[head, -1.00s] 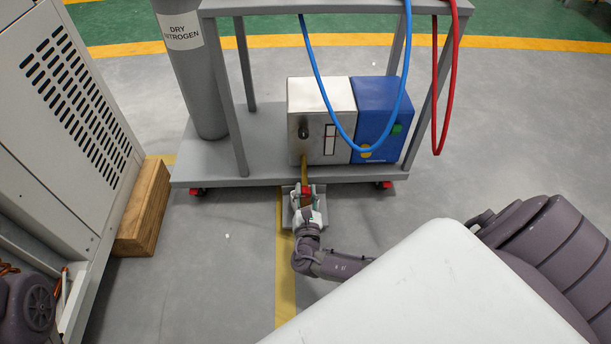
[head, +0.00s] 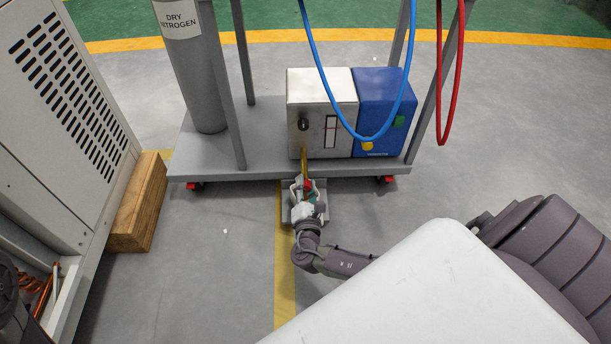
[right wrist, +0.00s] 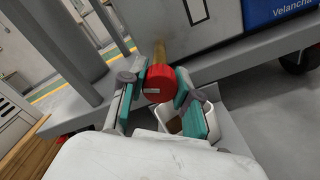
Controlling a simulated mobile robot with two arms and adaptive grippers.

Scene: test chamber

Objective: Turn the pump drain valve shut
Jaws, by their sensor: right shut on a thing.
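The pump (head: 320,112), a pale metal box with a blue half, stands on the cart's lower shelf. A brass pipe (right wrist: 160,52) comes out low on its front and ends in the round red drain valve knob (right wrist: 159,88). The knob also shows small in the head view (head: 309,184). My right gripper (right wrist: 158,80) is shut on the red knob, with its teal-lined fingers on either side. The knob's turn angle cannot be read. My left gripper is not in view.
A white container (right wrist: 205,115) with something brown inside sits below the knob. The cart (head: 240,172) carries a grey nitrogen cylinder (head: 200,85). Blue (head: 322,85) and red (head: 441,130) hoses hang in front. A wooden block (head: 136,205) and grey cabinet (head: 45,130) stand left.

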